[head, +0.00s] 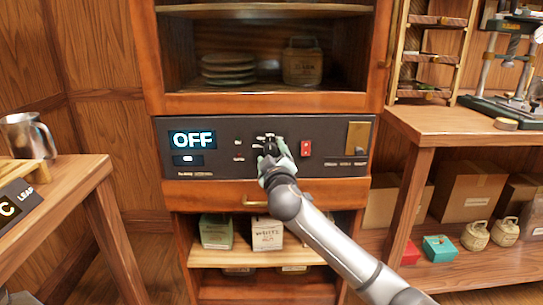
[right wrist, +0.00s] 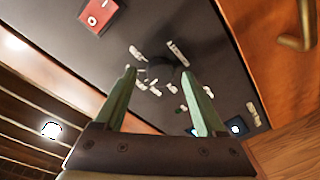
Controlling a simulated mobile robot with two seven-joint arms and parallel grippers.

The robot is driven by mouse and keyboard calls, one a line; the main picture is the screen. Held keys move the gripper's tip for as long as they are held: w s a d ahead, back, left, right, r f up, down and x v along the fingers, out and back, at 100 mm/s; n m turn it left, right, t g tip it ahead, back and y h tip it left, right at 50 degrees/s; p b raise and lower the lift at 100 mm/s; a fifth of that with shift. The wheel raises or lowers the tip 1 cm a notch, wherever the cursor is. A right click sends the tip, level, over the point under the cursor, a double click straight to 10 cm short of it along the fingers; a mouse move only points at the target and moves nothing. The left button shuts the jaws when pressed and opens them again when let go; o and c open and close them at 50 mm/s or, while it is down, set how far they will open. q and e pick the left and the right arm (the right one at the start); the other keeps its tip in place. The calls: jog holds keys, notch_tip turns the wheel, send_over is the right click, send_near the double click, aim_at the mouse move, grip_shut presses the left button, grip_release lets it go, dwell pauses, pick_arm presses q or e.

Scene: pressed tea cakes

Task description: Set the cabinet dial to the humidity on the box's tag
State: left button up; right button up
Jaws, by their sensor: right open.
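The cabinet's dark control panel (head: 225,165) has a lit display (head: 193,140) reading OFF. The dial (right wrist: 162,74) is a dark round knob ringed by pale marks. In the head view my right gripper mostly hides it. My right gripper (head: 268,153) is open at the panel. In the right wrist view its green fingertips (right wrist: 159,73) lie to either side of the dial; I cannot tell whether they touch it. My left gripper is not in view.
A red switch (head: 306,148) sits just right of the dial, also in the right wrist view (right wrist: 98,14). Stacked round cakes (head: 228,68) lie inside the cabinet. Green (head: 216,232) and white (head: 267,234) boxes stand on the shelf below. Wooden tables flank the cabinet.

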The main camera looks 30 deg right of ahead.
jog(key=shift+c, duration=0.3)
grip_shut()
